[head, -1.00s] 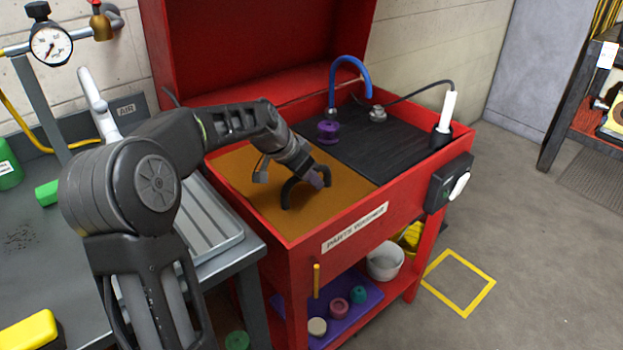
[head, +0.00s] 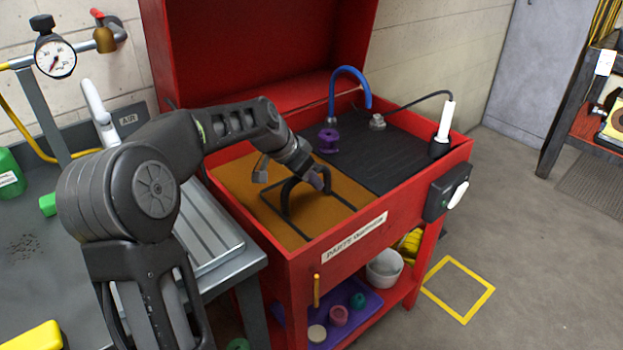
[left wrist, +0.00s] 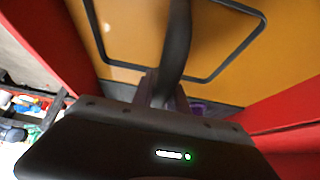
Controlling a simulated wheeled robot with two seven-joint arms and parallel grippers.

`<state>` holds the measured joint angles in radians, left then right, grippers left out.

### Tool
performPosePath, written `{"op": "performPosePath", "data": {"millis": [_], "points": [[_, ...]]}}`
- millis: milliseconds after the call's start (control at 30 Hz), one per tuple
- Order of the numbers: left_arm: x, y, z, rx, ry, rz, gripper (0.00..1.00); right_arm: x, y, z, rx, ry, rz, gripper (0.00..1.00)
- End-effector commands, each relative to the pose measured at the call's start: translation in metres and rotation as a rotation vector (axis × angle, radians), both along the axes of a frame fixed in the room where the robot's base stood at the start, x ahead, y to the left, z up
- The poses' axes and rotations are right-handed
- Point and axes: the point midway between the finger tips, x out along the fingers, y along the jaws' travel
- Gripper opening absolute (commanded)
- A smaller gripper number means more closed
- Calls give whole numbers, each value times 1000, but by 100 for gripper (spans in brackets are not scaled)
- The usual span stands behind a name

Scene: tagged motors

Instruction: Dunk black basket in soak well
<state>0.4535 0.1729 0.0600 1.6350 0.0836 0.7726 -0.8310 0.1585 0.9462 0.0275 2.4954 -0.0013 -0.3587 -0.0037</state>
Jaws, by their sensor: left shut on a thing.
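The black basket (head: 287,200) is in the soak well (head: 235,177), which is full of brown-orange liquid. Its arched handle stands above the liquid and its thin rectangular rim shows at the surface; the body below is hidden. My left gripper (head: 318,181) is shut on the top of the handle. In the left wrist view the gripper (left wrist: 162,88) holds the dark handle (left wrist: 177,40), with the rim crossing the orange liquid beyond. My right gripper is not in view.
The red parts washer (head: 300,262) has walls around the well. Right of the well is a black ribbed drain area (head: 385,155) with a purple part (head: 328,141), a blue spout (head: 350,75) and a white brush (head: 446,120). A metal tray (head: 205,230) lies to the left.

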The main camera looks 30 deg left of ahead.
Motion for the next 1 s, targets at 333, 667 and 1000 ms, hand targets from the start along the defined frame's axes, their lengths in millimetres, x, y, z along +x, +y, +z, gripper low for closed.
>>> {"op": "performPosePath", "data": {"millis": [333,667,1000], "points": [[1,0,-21,1,-6,1,0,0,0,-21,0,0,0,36],[1,0,-31,1,-7,1,0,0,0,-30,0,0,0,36],[1,0,-29,1,-7,1,0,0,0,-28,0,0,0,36]]}}
